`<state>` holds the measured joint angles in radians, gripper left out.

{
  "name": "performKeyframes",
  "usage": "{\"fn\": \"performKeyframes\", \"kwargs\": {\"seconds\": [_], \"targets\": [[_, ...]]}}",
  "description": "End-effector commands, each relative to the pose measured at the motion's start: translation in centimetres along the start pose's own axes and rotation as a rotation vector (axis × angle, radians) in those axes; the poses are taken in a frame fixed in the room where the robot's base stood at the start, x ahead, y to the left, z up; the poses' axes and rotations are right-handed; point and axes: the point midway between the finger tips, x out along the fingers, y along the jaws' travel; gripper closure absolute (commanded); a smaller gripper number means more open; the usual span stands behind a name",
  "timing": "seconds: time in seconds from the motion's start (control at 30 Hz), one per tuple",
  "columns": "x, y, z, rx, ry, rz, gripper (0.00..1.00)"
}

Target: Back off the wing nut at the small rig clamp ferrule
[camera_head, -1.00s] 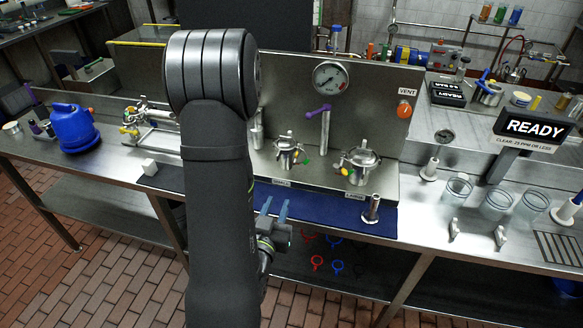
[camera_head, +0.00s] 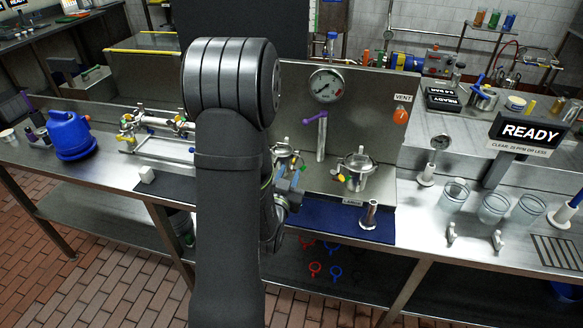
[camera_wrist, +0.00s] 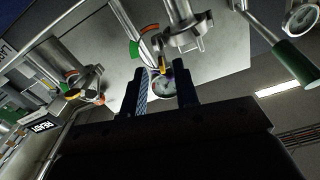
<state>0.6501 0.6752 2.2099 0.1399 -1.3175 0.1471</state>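Two steel clamped vessels stand on the bench in the head view, a left one (camera_head: 283,152) partly behind my arm and a right one (camera_head: 356,172). I cannot tell from the labels which is the small rig. My gripper (camera_head: 290,180) is in front of the left vessel. The wing nut itself is too small to make out surely.
A pressure gauge (camera_head: 327,86) and a purple-handled valve (camera_head: 315,116) stand behind the vessels. Clear beakers (camera_head: 493,208) and a READY sign (camera_head: 530,132) are farther right.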

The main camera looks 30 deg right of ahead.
Motion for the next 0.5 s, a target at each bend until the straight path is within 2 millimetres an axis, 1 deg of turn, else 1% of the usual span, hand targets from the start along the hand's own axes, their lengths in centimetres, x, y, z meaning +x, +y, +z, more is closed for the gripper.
{"fn": "performKeyframes", "kwargs": {"seconds": [0.03, 0.1, 0.2, 0.33, 0.5], "targets": [[0.9, 0.0, 0.0, 0.0, 0.001, 0.001, 0.72], [1.9, 0.0, 0.0, 0.0, 0.001, 0.0, 0.72], [2.8, 0.0, 0.0, 0.0, 0.0, 0.0, 0.72], [3.4, 0.0, 0.0, 0.0, -0.001, 0.0, 0.72], [3.5, 0.0, 0.0, 0.0, -0.001, 0.0, 0.72]]}}
